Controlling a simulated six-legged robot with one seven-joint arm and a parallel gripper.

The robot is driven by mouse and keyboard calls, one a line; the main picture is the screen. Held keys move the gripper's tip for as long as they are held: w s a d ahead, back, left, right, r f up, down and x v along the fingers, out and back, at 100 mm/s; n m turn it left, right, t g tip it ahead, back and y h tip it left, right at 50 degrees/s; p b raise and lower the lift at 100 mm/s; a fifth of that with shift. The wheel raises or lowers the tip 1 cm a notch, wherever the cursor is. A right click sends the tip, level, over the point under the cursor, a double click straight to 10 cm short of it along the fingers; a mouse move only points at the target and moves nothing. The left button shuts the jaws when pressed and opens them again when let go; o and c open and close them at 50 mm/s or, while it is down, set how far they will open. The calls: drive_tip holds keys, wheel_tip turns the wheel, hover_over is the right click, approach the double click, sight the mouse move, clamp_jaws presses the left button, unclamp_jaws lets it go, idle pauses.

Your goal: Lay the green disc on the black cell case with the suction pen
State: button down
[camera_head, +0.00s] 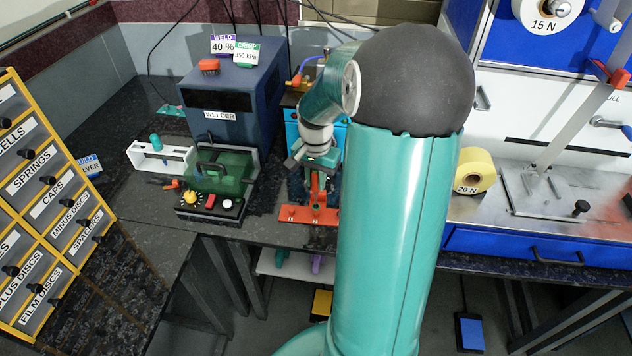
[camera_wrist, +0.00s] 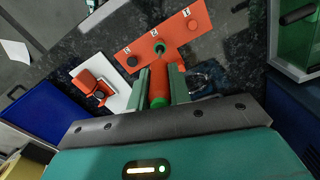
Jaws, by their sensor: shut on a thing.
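My gripper (camera_wrist: 161,85) is shut on the orange suction pen with a green band (camera_wrist: 159,98), its thin tip pointing away from me. In the wrist view the tip meets or overlaps a small green disc (camera_wrist: 159,46) over the middle of the orange plate; I cannot tell whether the disc hangs on the tip or rests on the plate. A round black piece, seemingly the cell case (camera_wrist: 132,61), lies on the plate to the left. In the head view my gripper (camera_head: 318,168) is above the orange plate (camera_head: 302,214), and the small parts are hard to make out.
A white tray with an orange piece (camera_wrist: 95,92) lies left of the plate in the wrist view. The blue welder (camera_head: 232,110) with a green cover stands left of my gripper in the head view.

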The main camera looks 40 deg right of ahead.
drive_tip(key=shift+r, duration=2.2)
